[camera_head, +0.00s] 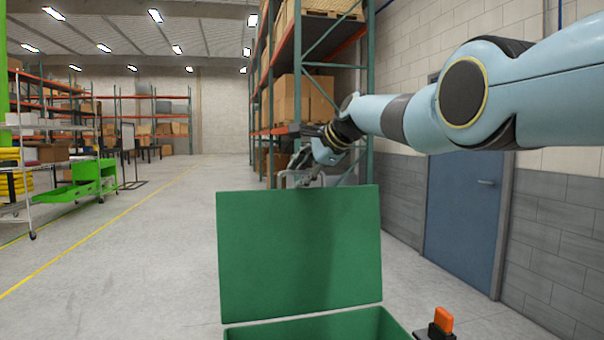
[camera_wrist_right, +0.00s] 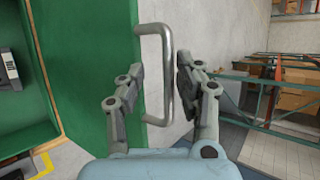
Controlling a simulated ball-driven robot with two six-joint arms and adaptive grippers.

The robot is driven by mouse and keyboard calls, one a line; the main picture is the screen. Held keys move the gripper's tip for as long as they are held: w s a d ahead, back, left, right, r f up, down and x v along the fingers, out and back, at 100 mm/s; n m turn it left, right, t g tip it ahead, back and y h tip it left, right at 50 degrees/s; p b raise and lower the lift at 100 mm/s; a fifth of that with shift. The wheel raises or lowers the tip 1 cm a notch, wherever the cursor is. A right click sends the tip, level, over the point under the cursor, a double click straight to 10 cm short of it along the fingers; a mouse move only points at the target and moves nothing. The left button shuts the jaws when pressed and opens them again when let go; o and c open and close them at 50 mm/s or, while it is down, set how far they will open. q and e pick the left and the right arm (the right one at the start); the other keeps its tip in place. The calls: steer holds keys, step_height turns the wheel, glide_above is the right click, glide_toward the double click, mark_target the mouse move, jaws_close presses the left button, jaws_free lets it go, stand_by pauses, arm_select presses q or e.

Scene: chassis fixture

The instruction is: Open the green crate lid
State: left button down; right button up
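The green crate lid (camera_head: 298,255) stands raised, nearly upright, at the back of the green crate (camera_head: 345,328) in the head view. The lid also shows in the right wrist view (camera_wrist_right: 90,40). Its metal bar handle (camera_wrist_right: 165,75) lies between the two fingers of my right gripper (camera_wrist_right: 157,88). The fingers are apart, with a gap on each side of the handle. In the head view my right gripper (camera_head: 303,172) is at the lid's top edge. My left gripper is not in view.
An orange switch on a black base (camera_head: 442,325) is beside the crate at the lower right. Tall shelving (camera_head: 300,90) with boxes stands behind. A blue door (camera_head: 462,215) is in the right wall. Open floor (camera_head: 130,260) lies to the left.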

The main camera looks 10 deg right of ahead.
steer(key=shift+d, duration=0.1)
steer(key=v, duration=1.1)
steer(key=shift+s+r, duration=0.2)
steer(key=shift+s, duration=0.15)
steer(key=shift+d, duration=0.1)
